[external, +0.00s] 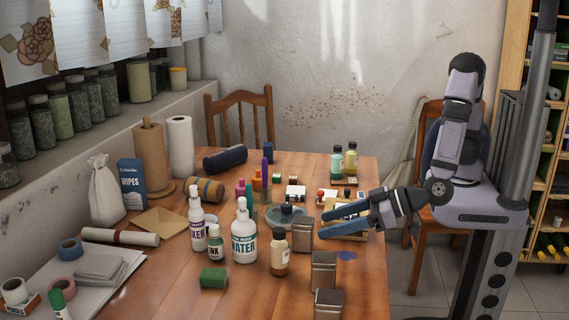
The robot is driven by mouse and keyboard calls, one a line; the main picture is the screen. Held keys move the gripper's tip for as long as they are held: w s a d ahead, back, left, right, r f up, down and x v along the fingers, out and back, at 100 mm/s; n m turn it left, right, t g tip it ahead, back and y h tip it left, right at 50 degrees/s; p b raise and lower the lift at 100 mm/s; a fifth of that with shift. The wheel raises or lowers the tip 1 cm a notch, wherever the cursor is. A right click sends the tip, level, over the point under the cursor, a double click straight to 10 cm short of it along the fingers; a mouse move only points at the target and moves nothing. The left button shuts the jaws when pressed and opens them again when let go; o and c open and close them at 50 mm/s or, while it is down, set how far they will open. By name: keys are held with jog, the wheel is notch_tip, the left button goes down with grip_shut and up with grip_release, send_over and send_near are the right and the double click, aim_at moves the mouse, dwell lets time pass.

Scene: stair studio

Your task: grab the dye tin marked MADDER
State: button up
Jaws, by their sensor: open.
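Three metal tins stand in a row along the right side of the wooden table: a far tin (302,235), a middle tin (323,272) and a near tin (328,305). No marking is readable on them, so I cannot tell which is MADDER. My gripper (326,222) reaches in from the right with its blue fingers apart and empty. Its fingertips point left, above the table near the far tin. I cannot tell how far above or behind that tin they are.
A green sponge (213,278) lies at the front. A shallow bluish dish (287,217) and small bottles crowd the middle. The table's right edge is mostly clear.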

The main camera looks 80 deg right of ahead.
aim_at(303, 226)
jog(key=shift+w+a+r+t, duration=0.1)
jog(key=shift+a+t, duration=0.1)
jog(key=shift+t, duration=0.4)
jog(key=shift+w, duration=0.1)
jog(key=shift+x, duration=3.55)
jog(key=shift+d, duration=0.1)
jog(key=c, duration=1.4)
jog(key=shift+o, duration=0.2)
jog(key=shift+r, duration=0.15)
notch_tip(303, 226, up, 10)
jog(key=shift+f+p, duration=0.1)
jog(key=shift+p, duration=0.65)
